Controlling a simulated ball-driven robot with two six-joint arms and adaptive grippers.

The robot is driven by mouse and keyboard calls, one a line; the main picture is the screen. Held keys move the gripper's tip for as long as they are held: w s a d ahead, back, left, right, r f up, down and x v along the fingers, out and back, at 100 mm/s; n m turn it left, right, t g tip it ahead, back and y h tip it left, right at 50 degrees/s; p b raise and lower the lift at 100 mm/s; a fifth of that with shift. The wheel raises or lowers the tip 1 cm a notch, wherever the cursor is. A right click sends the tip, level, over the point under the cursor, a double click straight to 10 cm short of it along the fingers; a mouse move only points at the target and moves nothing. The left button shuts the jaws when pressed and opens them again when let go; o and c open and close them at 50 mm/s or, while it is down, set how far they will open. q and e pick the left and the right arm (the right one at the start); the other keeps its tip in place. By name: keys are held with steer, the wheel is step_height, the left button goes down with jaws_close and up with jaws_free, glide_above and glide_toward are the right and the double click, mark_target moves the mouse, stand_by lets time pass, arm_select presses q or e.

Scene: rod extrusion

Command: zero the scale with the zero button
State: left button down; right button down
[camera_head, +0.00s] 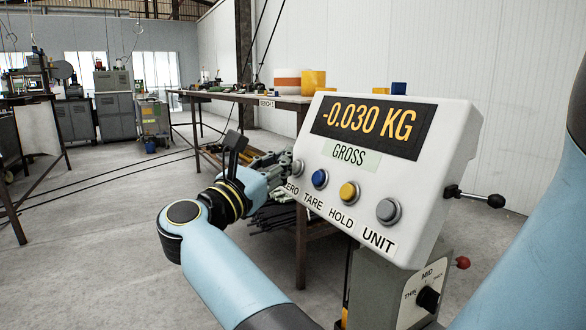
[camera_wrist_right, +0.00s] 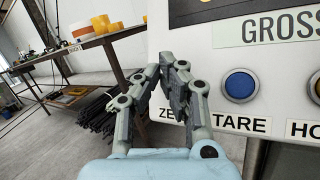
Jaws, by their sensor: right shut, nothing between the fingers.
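The scale's white control box (camera_head: 455,125) shows an amber "-0.030 KG" on its dark display (camera_head: 370,127), with "GROSS" below. The grey zero button (camera_head: 298,168) is at the left end of the button row, above the word ZERO. My right gripper (camera_head: 284,160) is shut and empty, its fingertips right beside the zero button; I cannot tell whether they touch it. In the right wrist view, the shut fingers (camera_wrist_right: 173,65) cover the zero button and part of its label. My left gripper is not in view.
The blue TARE button (camera_head: 320,178), yellow HOLD button (camera_head: 349,191) and grey UNIT button (camera_head: 388,211) sit to the right. A black-knobbed lever (camera_head: 485,198) sticks out at the right. A selector dial (camera_head: 428,299) is below. A workbench (camera_head: 245,97) stands behind.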

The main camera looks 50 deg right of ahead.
steer(key=shift+s+d+f, duration=0.15)
steer(key=shift+d+f, duration=0.1)
steer(key=shift+d, duration=0.2)
stand_by(0.7)
steer(key=shift+a+b, duration=0.1)
steer(key=shift+b, duration=0.2)
steer(key=shift+w+a+r, duration=0.25)
steer(key=shift+a+r, duration=0.15)
steer(key=shift+a, duration=0.3)
